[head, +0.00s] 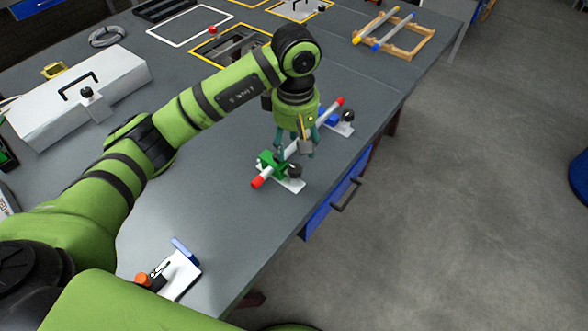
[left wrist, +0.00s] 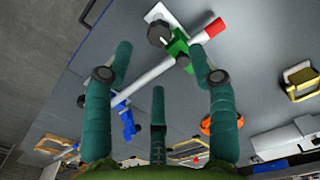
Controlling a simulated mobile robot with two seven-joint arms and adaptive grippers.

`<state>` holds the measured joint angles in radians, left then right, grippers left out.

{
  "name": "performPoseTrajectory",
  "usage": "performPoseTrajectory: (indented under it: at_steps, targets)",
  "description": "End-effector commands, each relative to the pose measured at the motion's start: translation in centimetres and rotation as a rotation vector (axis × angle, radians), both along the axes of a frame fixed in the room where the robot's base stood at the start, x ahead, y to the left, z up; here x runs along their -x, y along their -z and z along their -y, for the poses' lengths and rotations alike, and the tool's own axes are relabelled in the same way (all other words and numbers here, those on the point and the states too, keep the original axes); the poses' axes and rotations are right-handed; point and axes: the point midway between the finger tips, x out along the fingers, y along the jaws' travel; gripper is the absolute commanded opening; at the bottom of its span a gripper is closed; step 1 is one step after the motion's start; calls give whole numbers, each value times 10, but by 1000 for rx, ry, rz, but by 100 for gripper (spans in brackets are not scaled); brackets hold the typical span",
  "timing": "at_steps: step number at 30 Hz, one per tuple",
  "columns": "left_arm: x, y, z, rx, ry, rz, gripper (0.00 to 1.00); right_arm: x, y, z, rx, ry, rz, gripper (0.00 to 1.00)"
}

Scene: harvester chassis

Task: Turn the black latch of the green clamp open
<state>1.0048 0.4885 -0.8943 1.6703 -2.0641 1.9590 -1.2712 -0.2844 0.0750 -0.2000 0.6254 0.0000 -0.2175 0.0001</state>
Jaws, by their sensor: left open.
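The green clamp (head: 269,162) stands on a white base plate near the table's right edge. It holds one end of a white rod (head: 328,113) with red ends. Its black latch (head: 295,171) is a round knob on the clamp's right side. In the left wrist view the black latch (left wrist: 160,33) and green clamp (left wrist: 178,46) lie ahead of the fingertips. My left gripper (head: 296,152) is open, pointing down over the rod just behind the clamp. The gripper also shows in the left wrist view (left wrist: 160,50), its fingers spread and empty. I cannot tell whether a finger touches the clamp.
A blue clamp (head: 325,116) holds the rod's far part. A white box (head: 70,105) with a black handle stands at left. A white fixture with a blue bar (head: 184,249) lies at the near table edge. A wooden rack (head: 395,36) with rods stands at the back right.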

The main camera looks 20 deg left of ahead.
Motion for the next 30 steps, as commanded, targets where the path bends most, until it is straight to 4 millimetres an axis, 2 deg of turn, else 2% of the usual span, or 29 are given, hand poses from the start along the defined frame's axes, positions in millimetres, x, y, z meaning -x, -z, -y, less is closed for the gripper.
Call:
performPoseTrajectory:
  at_steps: [1,3,6,8,13,16,21,29,30]
  targets:
    - [0,11,0,1,-1,1,58,20,12,7,11,-2,-35,40]
    - [0,14,0,1,-2,-1,58,40,13,14,22,-3,-68,40]
    - [0,20,0,1,-3,-3,58,51,8,18,28,-5,-82,40]
    - [1,28,0,1,-2,-6,58,46,3,17,26,-5,-73,40]
    - [1,54,0,1,-3,-6,58,8,-10,8,11,-3,-11,40]
    - [0,67,0,2,-2,-4,58,-3,-15,1,0,0,8,40]
    - [-1,80,0,1,-2,0,58,2,-17,-3,-4,2,-2,40]
    - [-1,82,0,1,-1,2,58,22,-15,0,1,1,-35,40]
    - [-1,81,0,1,-1,2,42,23,-15,0,2,1,-36,40]
